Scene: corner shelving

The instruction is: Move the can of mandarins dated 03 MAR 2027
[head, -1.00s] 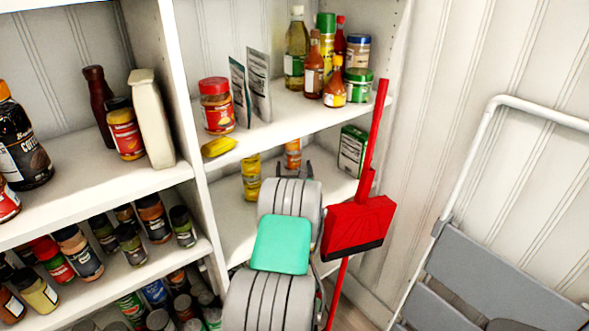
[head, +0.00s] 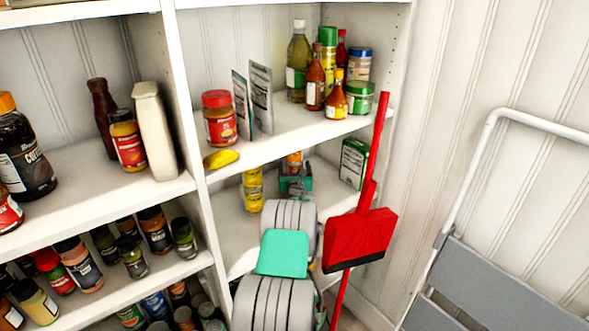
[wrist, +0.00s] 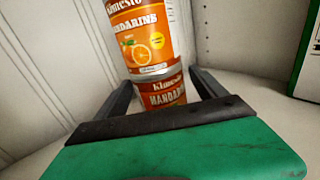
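Two orange mandarin cans stand stacked in the wrist view. The upper can (wrist: 145,38) shows its label with an orange fruit; the lower can (wrist: 162,92) shows only its upper part above my gripper's green body. No date is legible on either. My gripper (wrist: 162,85) is open, with its dark fingers on either side of the lower can and gaps showing beside it. In the head view, my gripper (head: 295,180) reaches in over the lower shelf, and a small part of an orange can (head: 294,158) shows behind it.
Yellow cans (head: 252,189) stand left of my gripper, and a green-and-white box (head: 353,163) stands to the right. The shelf above (head: 275,139) holds jars and bottles. A red dustpan (head: 360,238) with its long handle stands right of my arm.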

